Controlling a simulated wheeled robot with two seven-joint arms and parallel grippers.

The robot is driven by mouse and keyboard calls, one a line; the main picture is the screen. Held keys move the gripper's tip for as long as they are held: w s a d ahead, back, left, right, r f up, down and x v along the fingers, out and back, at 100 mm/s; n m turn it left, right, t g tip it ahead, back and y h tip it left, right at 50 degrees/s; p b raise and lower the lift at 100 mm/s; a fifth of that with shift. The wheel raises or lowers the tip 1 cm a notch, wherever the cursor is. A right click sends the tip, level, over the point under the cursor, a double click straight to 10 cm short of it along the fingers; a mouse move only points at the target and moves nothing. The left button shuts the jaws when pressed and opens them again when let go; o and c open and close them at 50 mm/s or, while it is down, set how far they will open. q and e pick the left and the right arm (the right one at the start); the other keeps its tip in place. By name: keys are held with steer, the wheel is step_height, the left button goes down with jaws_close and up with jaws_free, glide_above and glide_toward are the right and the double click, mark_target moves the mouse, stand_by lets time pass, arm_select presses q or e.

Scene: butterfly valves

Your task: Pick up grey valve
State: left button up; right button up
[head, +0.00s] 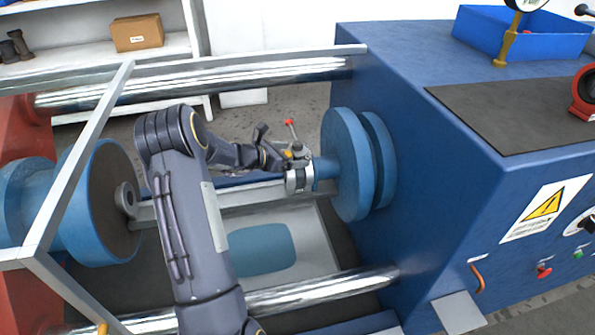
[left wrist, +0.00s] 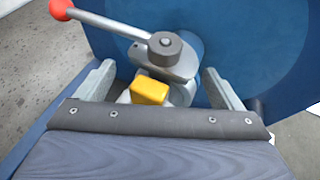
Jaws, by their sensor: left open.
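The grey valve (head: 299,177) sits at the short stub of the right-hand light-blue disc (head: 348,165). It has a lever with a red knob (head: 289,122). In the left wrist view the grey valve (left wrist: 172,58) lies between the fingers, with its lever pointing up left to the red knob (left wrist: 61,9) and a yellow block (left wrist: 150,91) nearer the camera. My left gripper (head: 283,165) is open around the valve, one finger on each side; I cannot tell whether they touch it. The valve's lower part is hidden. My right gripper is not in view.
A blue machine housing (head: 400,130) stands right of the valve. Polished bars (head: 200,85) run behind and in front (head: 310,292). A second blue disc (head: 102,205) faces from the left. A pale frame (head: 85,150) crosses the left side. A blue bin (head: 480,30) sits on the housing.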

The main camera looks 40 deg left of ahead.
arm_select(q)
steer(key=x, duration=0.2)
steer(key=shift+w+d+f, duration=0.1)
steer(key=shift+w+d, duration=0.05)
steer(key=shift+w, duration=0.15)
steer(key=c, duration=1.3)
